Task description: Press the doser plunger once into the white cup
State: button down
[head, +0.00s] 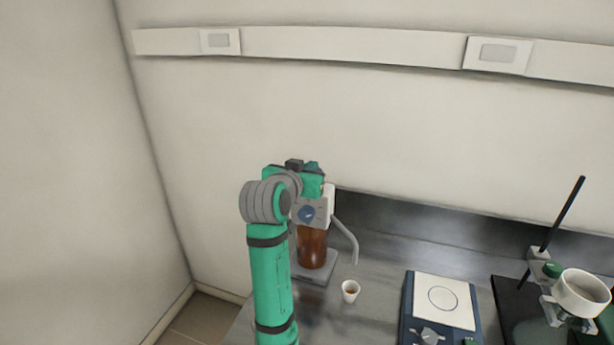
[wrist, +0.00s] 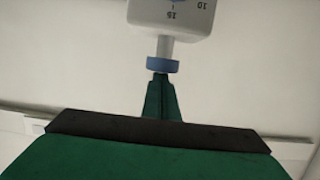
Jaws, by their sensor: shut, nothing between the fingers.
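The doser has an amber bottle (head: 312,250), a white head (head: 327,208) and a grey spout (head: 346,240) that bends down to the right. The white cup (head: 350,291) stands upright on the bench close to the spout's lower end, with something brown inside. In the wrist view the doser's white body (wrist: 172,15) shows upside-down numbers, and its plunger ends in a blue cap (wrist: 163,65). My gripper (wrist: 160,78) is shut and empty, its green fingertips at the blue cap. I cannot tell whether they touch it. In the head view my arm hides part of the doser.
A blue-and-white hotplate device (head: 443,302) stands right of the cup. Further right are a stand with a dark rod (head: 563,215) and a white bowl (head: 582,293). A wall lies behind the bench and another at the left. A small stretch of bench around the cup is clear.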

jog(key=r+v, duration=0.1)
jog(key=v, duration=0.9)
jog(key=shift+a+r, duration=0.2)
jog(key=shift+a, duration=0.05)
dwell(0.3)
